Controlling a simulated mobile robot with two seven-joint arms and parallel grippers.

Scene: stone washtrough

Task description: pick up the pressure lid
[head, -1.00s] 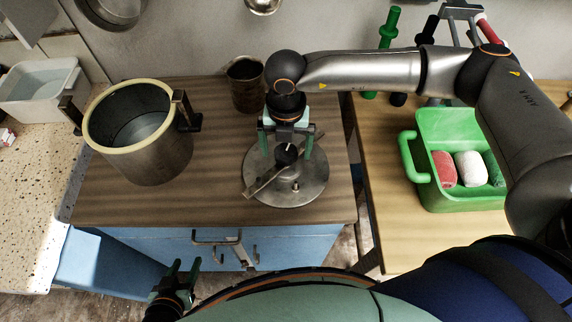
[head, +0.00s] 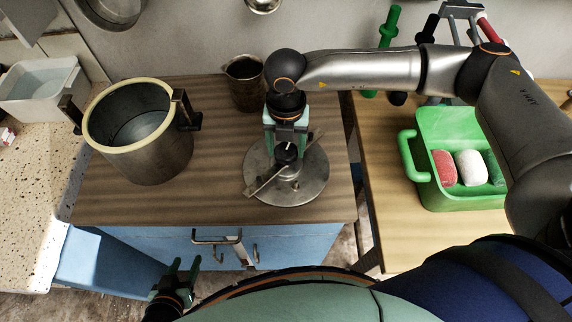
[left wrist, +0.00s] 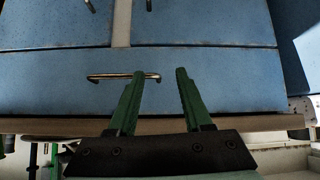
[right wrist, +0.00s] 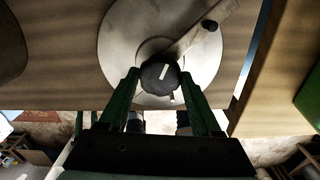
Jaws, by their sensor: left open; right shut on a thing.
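The pressure lid (head: 308,184) is a round grey metal disc with a black centre knob and a metal bar across it. It lies flat on the brown worktop in the head view. My right gripper (head: 287,151) is above the lid's centre, shut on the black knob. The lid (right wrist: 118,45) and the knob between the fingers (right wrist: 160,76) also show in the right wrist view. My left gripper (head: 184,268) is open and empty, low in front of the blue cabinet. In the left wrist view its green fingers (left wrist: 155,95) are apart.
A large metal pot (head: 150,160) with a pale rim and black handles stands open left of the lid. A dark metal jug (head: 245,88) stands behind. A blue cabinet (head: 310,245) is below the worktop.

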